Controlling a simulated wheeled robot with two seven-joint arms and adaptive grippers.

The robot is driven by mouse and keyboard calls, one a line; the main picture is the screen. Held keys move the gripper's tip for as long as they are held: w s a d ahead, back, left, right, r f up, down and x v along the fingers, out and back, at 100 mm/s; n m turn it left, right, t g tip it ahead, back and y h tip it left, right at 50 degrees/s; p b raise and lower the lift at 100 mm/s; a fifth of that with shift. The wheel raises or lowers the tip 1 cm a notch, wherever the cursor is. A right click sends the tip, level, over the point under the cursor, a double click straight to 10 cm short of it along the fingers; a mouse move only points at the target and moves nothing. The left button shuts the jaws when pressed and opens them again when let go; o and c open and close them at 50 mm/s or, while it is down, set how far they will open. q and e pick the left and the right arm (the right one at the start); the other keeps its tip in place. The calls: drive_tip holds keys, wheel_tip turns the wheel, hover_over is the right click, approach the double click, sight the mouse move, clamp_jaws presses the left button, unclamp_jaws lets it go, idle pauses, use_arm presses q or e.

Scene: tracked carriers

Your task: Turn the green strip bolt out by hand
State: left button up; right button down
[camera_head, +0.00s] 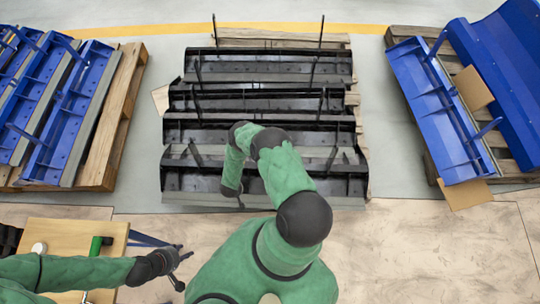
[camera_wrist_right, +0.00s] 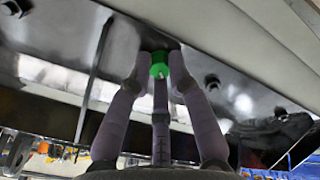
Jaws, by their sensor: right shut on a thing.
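The green strip bolt (camera_wrist_right: 159,66) shows in the right wrist view against the dark metal face of a black carrier (camera_wrist_right: 130,45). My right gripper (camera_wrist_right: 160,75) has its three fingers closed around the bolt. In the head view the right gripper (camera_head: 240,202) reaches the front edge of the nearest black carrier (camera_head: 300,183); the bolt itself is hidden there. My left gripper (camera_head: 182,268) is at the lower left, its fingers spread and empty, beside a wooden-topped surface and away from the carriers.
Several black carriers with upright rods lie on a wooden pallet (camera_head: 361,150). Blue carriers (camera_head: 65,115) stand on pallets at left and right. A wooden board (camera_head: 62,232) at lower left bears a green-ended tool (camera_head: 97,245) and a white disc (camera_head: 39,248). Floor at lower right is clear.

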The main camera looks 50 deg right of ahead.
drive_tip(key=n, duration=0.4)
drive_tip(key=shift+n, duration=0.6)
drive_tip(key=n, duration=0.3)
drive_tip(key=shift+n, duration=0.3)
drive_tip(key=c, duration=1.1)
unclamp_jaws()
drive_tip(key=shift+o, duration=0.2)
drive_tip(key=v, duration=1.2)
drive_tip(key=shift+w, duration=0.1)
